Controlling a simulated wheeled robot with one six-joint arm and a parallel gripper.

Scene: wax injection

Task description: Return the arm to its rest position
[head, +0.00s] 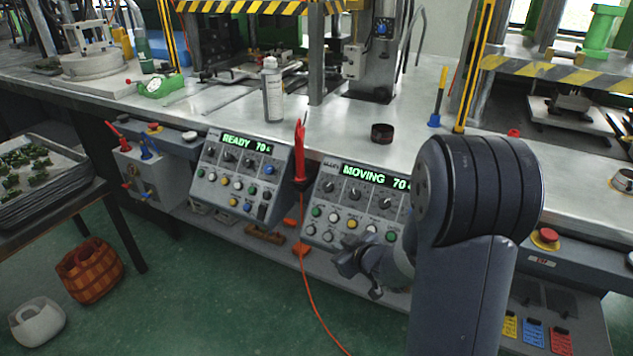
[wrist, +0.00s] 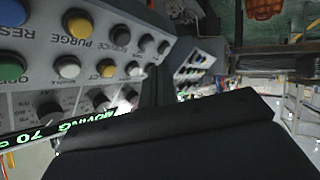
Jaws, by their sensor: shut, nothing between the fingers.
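My arm rises at the right of the head view, with a bulky dark joint at its top. My gripper (head: 358,270) hangs in front of the lower part of the right control panel (head: 330,200), whose display reads MOVING 70. The gripper is shut and holds nothing. It looks close to the panel's buttons, but I cannot tell whether it touches them. The wrist view shows the same panel (wrist: 75,85) tilted at the left, with PURGE and RESET labels. A large dark shape fills the bottom of that view, and no fingertips are clear there.
A left control panel (head: 240,172) reads READY 70. A white bottle (head: 272,90), a dark round cup (head: 382,133) and presses stand on the metal bench (head: 340,115). An orange cable (head: 312,295) runs to the floor. A wicker basket (head: 90,269) stands left; the green floor between is open.

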